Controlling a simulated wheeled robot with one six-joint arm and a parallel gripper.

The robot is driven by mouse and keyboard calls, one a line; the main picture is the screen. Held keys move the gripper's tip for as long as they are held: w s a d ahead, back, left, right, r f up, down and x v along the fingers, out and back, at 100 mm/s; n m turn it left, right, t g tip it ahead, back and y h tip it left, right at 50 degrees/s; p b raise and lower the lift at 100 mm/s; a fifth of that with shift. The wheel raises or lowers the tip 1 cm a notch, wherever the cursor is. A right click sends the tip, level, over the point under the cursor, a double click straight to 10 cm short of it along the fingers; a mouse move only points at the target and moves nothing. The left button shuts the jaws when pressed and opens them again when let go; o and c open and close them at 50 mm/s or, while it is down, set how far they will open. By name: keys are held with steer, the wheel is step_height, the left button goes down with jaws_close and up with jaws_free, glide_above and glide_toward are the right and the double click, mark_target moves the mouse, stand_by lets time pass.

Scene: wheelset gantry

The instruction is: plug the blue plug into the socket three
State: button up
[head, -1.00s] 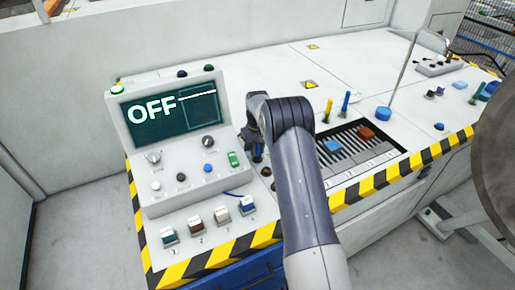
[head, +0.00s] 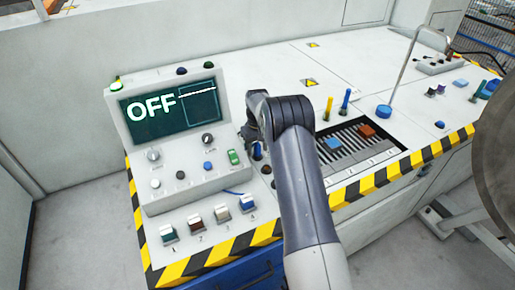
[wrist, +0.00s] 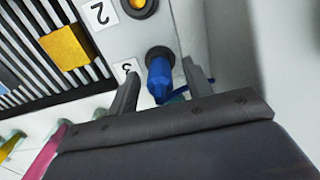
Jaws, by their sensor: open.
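The blue plug (wrist: 160,80) stands at the dark round socket three (wrist: 161,53), beside the label "3" (wrist: 125,69) in the wrist view. Its front end meets the socket's ring; how deep it sits is hidden. My gripper (wrist: 162,69) is open, with one finger on each side of the plug and a gap visible beside it. A blue cable (wrist: 178,96) trails from behind the plug. In the head view a bit of blue plug (head: 257,151) shows left of my arm, which hides most of the gripper and sockets.
A yellow-centred socket (wrist: 138,5) by the label "2" is close by. A striped tray (head: 350,158) holds a blue block (head: 334,144) and an orange block (head: 367,131). The control box screen (head: 165,108) reads OFF. Several rocker switches (head: 222,214) line the front.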

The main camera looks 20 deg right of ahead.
step_height(320, 180, up, 10)
steer(key=shift+r+b, duration=0.2)
steer(key=shift+b, duration=0.15)
steer(key=shift+f, duration=0.1)
step_height(320, 180, down, 10)
steer(key=shift+f+p, duration=0.2)
steer(key=shift+p, duration=0.25)
steer(key=shift+r+p, duration=0.35)
steer(key=shift+r, duration=0.15)
